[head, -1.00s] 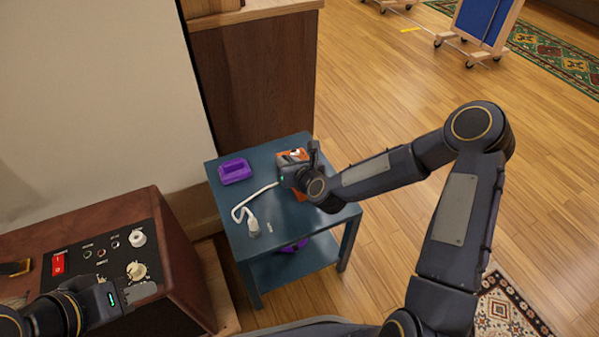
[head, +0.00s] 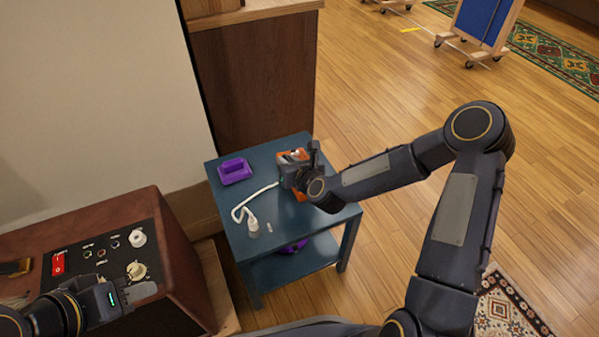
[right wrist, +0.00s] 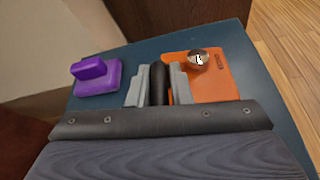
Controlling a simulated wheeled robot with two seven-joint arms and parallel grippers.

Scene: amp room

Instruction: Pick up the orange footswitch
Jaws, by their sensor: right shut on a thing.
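The orange footswitch (head: 298,155) is on the far right part of the small blue table (head: 262,205), partly hidden by my right gripper (head: 300,168). In the right wrist view the footswitch (right wrist: 218,88) is a flat orange body with a round metal button and a black part along its left side. My right gripper (right wrist: 158,84) is shut on that black part, one grey finger on each side of it. The footswitch still looks level with the tabletop; any gap under it cannot be seen. My left gripper (head: 138,292) is by the brown amplifier's panel; its finger gap is not clear.
A purple block-like pedal (head: 235,171) is on the table's left, with a white cable (head: 240,209) and plug in front. A purple thing (head: 296,246) is on the lower shelf. The brown amplifier (head: 180,255) stands at left, a wooden cabinet (head: 255,85) behind. Open floor is right.

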